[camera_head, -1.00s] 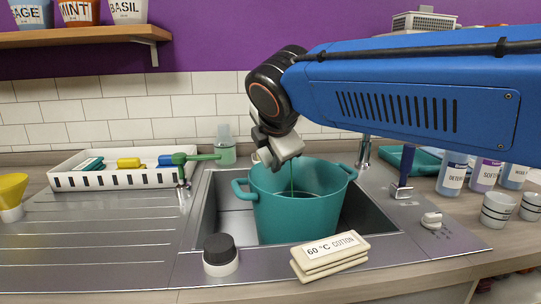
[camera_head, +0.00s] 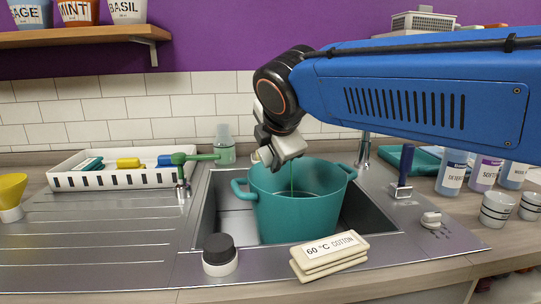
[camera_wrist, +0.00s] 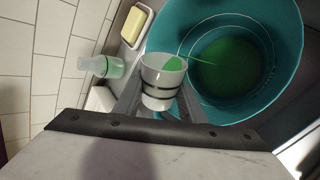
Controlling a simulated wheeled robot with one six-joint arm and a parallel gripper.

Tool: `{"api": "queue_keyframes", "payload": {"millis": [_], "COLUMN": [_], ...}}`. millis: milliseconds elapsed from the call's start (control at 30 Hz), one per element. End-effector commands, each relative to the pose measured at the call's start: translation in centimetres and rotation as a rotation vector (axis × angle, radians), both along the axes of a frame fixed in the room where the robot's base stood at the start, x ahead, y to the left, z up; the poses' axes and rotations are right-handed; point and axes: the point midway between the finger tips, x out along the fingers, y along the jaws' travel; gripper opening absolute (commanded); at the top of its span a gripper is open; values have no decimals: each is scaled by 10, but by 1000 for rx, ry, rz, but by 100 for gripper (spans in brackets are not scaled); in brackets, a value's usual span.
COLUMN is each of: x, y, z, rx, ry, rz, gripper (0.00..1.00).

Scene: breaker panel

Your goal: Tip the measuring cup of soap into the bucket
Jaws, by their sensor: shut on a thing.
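My gripper (camera_head: 284,148) is over the back rim of the teal bucket (camera_head: 296,215), which stands upright in the sink. In the wrist view my gripper (camera_wrist: 160,100) is shut on the white measuring cup (camera_wrist: 156,94) with dark bands. The cup is tilted and green soap shows inside its mouth. A thin green stream runs from the cup into the bucket (camera_wrist: 288,35), and a green pool (camera_wrist: 228,66) lies at its bottom. In the head view the cup is mostly hidden by my gripper.
The green tap (camera_head: 192,157) is left of the bucket. A white tray (camera_head: 115,178) with sponges stands at the left back. A dark-capped jar (camera_head: 220,255) and stacked labelled slabs (camera_head: 330,254) sit in front. Bottles (camera_head: 486,172) and white cups (camera_head: 497,210) are at right.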

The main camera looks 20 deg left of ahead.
Motion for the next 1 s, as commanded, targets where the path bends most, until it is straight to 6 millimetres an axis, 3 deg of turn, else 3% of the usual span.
{"api": "queue_keyframes", "payload": {"millis": [1000], "x": [1], "y": [-1], "z": [-1], "rx": [44], "ry": [40], "rz": [-2], "gripper": [14]}}
